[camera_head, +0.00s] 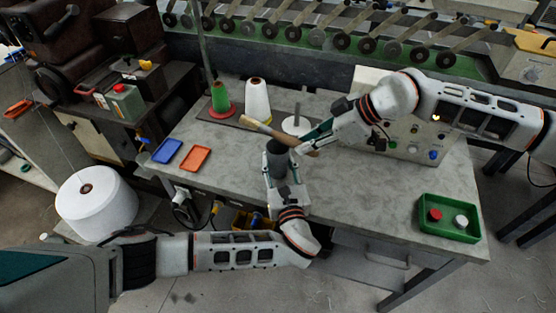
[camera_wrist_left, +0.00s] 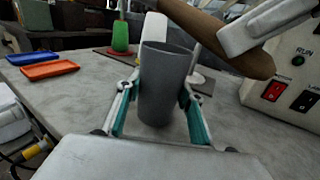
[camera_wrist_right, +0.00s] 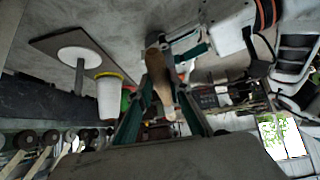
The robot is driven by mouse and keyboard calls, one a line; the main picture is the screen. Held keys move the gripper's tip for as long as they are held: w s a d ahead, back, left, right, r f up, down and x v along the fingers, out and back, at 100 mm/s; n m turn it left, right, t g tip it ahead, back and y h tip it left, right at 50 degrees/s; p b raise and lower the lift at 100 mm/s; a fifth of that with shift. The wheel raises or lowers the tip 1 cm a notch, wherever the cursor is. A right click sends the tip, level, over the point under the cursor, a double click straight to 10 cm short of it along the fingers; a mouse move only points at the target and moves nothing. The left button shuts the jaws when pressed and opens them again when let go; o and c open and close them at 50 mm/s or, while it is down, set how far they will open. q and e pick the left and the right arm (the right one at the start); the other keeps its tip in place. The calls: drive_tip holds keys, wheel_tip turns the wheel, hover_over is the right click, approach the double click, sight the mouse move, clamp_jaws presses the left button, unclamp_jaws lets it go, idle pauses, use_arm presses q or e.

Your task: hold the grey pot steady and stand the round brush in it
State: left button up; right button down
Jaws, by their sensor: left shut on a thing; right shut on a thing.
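The grey pot (camera_head: 277,155) stands upright near the table's front edge. My left gripper (camera_head: 280,172) is shut around it, and in the left wrist view the fingers grip the pot (camera_wrist_left: 166,85) on both sides. My right gripper (camera_head: 303,143) is shut on the round brush (camera_head: 262,129), which lies tilted, nearly level, just above and behind the pot's mouth. The brush's brown handle (camera_wrist_left: 232,45) passes over the pot's right side in the left wrist view. It also shows between the fingers in the right wrist view (camera_wrist_right: 166,85). The bristles cannot be made out clearly.
Behind stand a green cone (camera_head: 220,98), a white cone (camera_head: 258,98) and a white disc with a spindle (camera_head: 296,125). A blue tray (camera_head: 167,151) and an orange tray (camera_head: 195,158) lie left. A control box (camera_head: 405,140) stands right, with a green tray (camera_head: 448,232) at the front right.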

drive_tip(key=c, duration=1.8)
unclamp_jaws()
drive_tip(key=shift+r, duration=0.1)
drive_tip(key=v, duration=1.2)
drive_tip(key=shift+o, duration=0.2)
